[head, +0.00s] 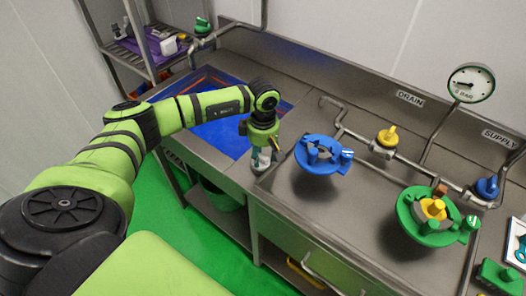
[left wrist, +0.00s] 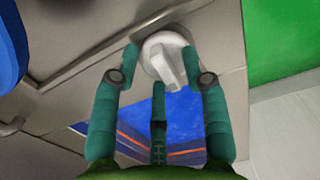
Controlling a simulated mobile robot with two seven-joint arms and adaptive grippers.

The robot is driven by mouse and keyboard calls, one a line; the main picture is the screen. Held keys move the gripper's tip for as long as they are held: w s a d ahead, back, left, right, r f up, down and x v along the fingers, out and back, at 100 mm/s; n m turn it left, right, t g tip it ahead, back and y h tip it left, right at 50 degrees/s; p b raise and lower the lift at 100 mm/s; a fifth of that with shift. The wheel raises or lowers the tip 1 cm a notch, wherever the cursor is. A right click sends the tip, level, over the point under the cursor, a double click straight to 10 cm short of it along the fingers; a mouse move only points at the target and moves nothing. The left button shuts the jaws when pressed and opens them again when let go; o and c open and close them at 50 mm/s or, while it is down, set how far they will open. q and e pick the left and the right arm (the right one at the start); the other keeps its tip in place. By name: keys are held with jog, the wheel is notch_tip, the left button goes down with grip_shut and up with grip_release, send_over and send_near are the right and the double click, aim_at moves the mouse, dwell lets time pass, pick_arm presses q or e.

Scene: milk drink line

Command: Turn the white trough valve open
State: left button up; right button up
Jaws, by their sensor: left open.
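The white trough valve (left wrist: 170,62) is a round knob with a raised bar handle, mounted on the steel front edge. In the left wrist view its bar runs almost straight up and down the picture. My left gripper (left wrist: 162,72) is open, with teal fingers on both sides of the knob and a third finger below it. Gaps show between the fingers and the bar. In the head view, the white valve (head: 262,160) shows under my left gripper (head: 265,146), which partly hides it. My right gripper is not in view.
A trough with a blue bottom (head: 222,137) lies beyond my left arm. Right of the valve are a blue valve wheel (head: 318,168), a green valve wheel (head: 412,234), a yellow tap (head: 387,137), a blue tap (head: 487,187) and a pressure gauge (head: 471,83).

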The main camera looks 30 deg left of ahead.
pick_arm(q)
jog(key=shift+d, duration=0.1)
jog(key=shift+c, duration=0.4)
grip_shut()
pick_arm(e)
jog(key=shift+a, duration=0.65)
